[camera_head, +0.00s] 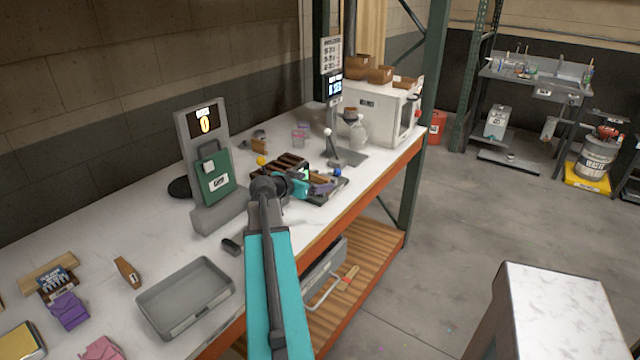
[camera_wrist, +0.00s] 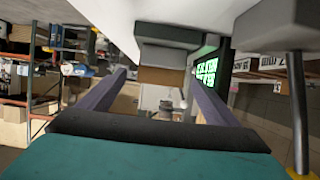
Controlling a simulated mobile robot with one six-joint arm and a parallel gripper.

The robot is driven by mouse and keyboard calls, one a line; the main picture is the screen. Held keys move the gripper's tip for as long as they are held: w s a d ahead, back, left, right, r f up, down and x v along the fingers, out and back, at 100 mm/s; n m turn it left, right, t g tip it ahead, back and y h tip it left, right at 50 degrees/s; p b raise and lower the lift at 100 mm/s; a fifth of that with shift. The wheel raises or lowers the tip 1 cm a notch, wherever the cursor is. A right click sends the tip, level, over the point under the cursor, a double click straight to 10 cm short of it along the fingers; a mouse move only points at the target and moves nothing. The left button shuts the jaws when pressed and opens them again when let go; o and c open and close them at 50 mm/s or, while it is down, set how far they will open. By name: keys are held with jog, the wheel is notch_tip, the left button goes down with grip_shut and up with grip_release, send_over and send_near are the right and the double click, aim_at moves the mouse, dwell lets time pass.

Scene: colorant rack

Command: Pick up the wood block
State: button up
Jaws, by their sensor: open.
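My gripper (camera_head: 322,187) is open over the right part of the bench, beside a dark rack with brown slots (camera_head: 287,163). In the wrist view its two purple fingers stand apart (camera_wrist: 158,88), with nothing visibly held. A tan, wood-coloured block shape (camera_wrist: 163,77) shows between and beyond the fingers, under a grey-green part; I cannot tell how far off it is. In the head view, a small brown wooden piece (camera_head: 129,272) lies left of the grey tray, and another (camera_head: 259,145) stands behind the rack. I cannot tell which is the wood block.
A grey tray (camera_head: 186,297) sits on the bench's near part. A display stand with a green panel (camera_head: 215,178) rises left of my arm. A white machine (camera_head: 378,118) with brown bins stands at the far end. Purple and pink pieces lie near left.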

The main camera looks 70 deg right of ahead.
aim_at(318, 179)
jog(key=shift+p+x, duration=1)
jog(key=shift+x, duration=1.25)
jog(key=shift+w+d+r, duration=0.1)
jog(key=c, duration=1.2)
jog(key=shift+c, duration=0.2)
jog(key=shift+r, duration=0.15)
jog(key=shift+r+b, duration=1.3)
jog(key=shift+r, duration=3.55)
